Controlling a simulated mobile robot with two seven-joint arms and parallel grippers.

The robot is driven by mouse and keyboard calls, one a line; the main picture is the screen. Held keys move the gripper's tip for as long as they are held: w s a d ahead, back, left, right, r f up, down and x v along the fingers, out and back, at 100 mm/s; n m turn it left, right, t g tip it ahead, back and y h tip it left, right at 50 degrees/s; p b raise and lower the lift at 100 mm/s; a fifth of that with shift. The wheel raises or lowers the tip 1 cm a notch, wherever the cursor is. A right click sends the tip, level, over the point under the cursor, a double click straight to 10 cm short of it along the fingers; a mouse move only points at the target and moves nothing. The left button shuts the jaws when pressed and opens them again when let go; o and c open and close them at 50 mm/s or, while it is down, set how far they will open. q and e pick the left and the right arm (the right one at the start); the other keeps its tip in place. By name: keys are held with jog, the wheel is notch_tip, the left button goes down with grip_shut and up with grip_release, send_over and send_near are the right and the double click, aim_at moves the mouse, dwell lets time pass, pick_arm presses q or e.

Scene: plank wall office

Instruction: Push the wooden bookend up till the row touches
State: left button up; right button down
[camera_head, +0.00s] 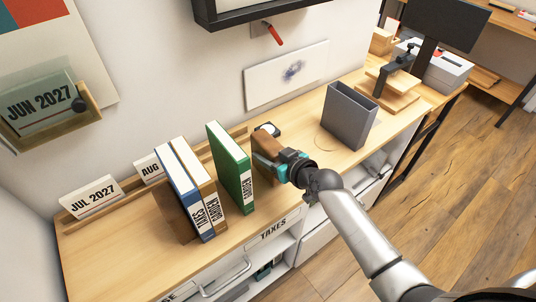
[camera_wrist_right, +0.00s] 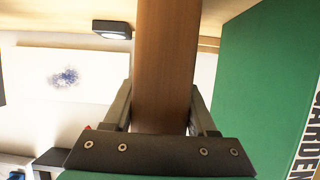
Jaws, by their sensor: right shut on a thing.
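The wooden bookend (camera_head: 267,141) stands on the cabinet top, right of the green binder (camera_head: 230,166). My right gripper (camera_head: 274,163) is shut on the bookend. In the right wrist view the brown bookend (camera_wrist_right: 166,65) rises between the fingers (camera_wrist_right: 160,112), with a gap between it and the green binder (camera_wrist_right: 262,85). A blue binder marked TAXES (camera_head: 184,193) and a tan-sided binder (camera_head: 196,173) stand together further left, with a gap before the green one. Another brown bookend (camera_head: 172,217) is at their left, partly hidden. My left gripper is out of view.
A grey bin (camera_head: 347,117) stands to the right on the cabinet top (camera_head: 120,253). A small black lamp-like item (camera_head: 267,129) lies behind the bookend. Month cards (camera_head: 94,198) stand in a wooden rail along the wall. The front left of the top is bare.

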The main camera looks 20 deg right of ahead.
notch_tip(320, 180, up, 18)
jog(key=f+p, duration=0.1)
jog(key=p, duration=0.3)
jog(key=s+a+r+b, duration=0.1)
jog(key=s+a+b, duration=0.1)
jog(key=a, duration=0.3)
jog(key=shift+w+d+f+b, duration=0.1)
jog(key=shift+f+b, duration=0.6)
jog(key=shift+f, duration=2.4)
jog(key=shift+w+d+f+b, duration=0.1)
jog(key=shift+f+b, duration=0.55)
jog(key=shift+f, duration=2.5)
jog(key=shift+w+d+f+b, duration=0.1)
jog(key=shift+f+b, duration=0.6)
jog(key=shift+f, duration=2.4)
jog(key=shift+f, duration=0.2)
jog(key=shift+c, duration=2.4)
grip_release()
jog(key=shift+s+f, duration=0.1)
jog(key=shift+s, duration=0.1)
